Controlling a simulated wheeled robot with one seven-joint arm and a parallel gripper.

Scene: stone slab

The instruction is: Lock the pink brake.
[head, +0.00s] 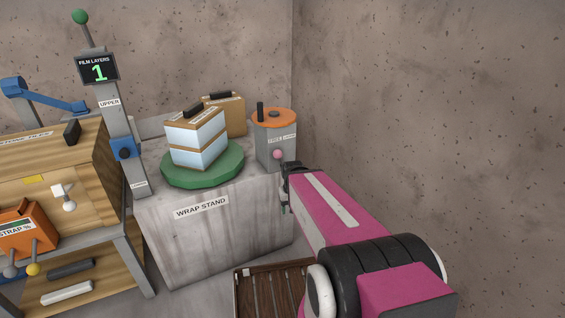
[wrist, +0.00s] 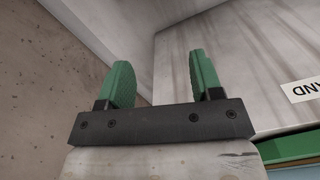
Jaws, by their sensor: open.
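The pink brake is a small round pink knob (head: 278,154) low on the front of a grey housing (head: 270,140) with an orange round top, at the right back corner of the wrap stand. My gripper (head: 285,204) is just below and a little right of the knob in the head view, apart from it. In the wrist view my gripper (wrist: 163,80) has two green fingers spread apart with nothing between them. The knob does not show in the wrist view.
The grey wrap stand (head: 210,245) carries a green turntable (head: 203,180) with a strapped, wrapped box (head: 195,140). A brown box (head: 228,112) stands behind. A post with a film-layers display (head: 97,68) and a wooden bench (head: 55,160) are left. A slatted wooden item (head: 270,290) lies below.

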